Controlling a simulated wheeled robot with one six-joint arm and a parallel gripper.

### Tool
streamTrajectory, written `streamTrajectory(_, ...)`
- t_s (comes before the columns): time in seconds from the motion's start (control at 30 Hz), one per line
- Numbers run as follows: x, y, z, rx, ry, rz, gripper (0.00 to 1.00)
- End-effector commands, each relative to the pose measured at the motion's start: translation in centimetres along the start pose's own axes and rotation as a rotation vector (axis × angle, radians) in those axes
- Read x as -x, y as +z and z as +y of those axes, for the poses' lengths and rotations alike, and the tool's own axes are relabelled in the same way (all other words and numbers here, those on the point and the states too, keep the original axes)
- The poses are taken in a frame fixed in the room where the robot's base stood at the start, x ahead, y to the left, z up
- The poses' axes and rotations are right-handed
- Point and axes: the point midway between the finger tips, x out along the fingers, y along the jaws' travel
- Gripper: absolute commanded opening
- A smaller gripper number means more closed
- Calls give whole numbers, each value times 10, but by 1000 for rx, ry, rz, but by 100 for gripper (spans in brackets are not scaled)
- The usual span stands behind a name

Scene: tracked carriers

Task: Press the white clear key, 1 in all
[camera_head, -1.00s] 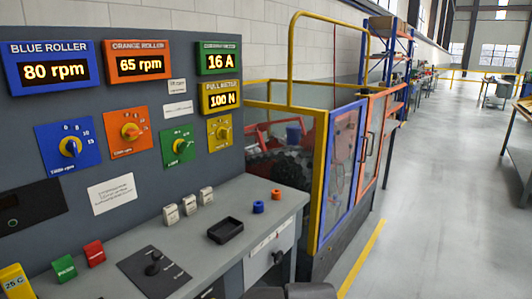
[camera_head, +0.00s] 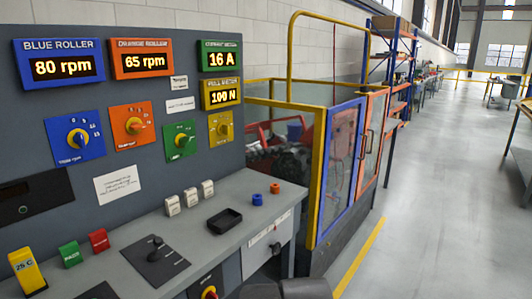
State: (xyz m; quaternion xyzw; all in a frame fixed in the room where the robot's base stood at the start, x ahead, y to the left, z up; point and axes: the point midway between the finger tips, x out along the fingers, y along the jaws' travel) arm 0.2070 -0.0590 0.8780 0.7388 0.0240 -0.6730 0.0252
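Three small white keys stand in a row on the grey console desk (camera_head: 135,238): a left one (camera_head: 172,205), a middle one (camera_head: 190,198) and a right one (camera_head: 207,189). Their labels are too small to read, so I cannot tell which is the clear key. None looks visibly pressed. My gripper is not in view. A dark rounded shape at the bottom edge seems to be part of my arm, in front of the console and apart from the keys.
Green (camera_head: 70,254) and red (camera_head: 99,240) buttons and a black lever plate (camera_head: 149,256) are nearer.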

Motion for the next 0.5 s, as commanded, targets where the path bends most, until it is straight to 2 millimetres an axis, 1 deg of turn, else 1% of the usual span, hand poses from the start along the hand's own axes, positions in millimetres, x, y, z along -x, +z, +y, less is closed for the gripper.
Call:
streamTrajectory(0.03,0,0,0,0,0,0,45)
streamTrajectory(0.07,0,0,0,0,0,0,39)
streamTrajectory(0.1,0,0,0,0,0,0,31)
streamTrajectory(0.17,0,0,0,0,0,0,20)
streamTrajectory(0.2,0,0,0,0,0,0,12)
streamTrajectory(0.27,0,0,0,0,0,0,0)
streamTrajectory(0.5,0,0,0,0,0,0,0)
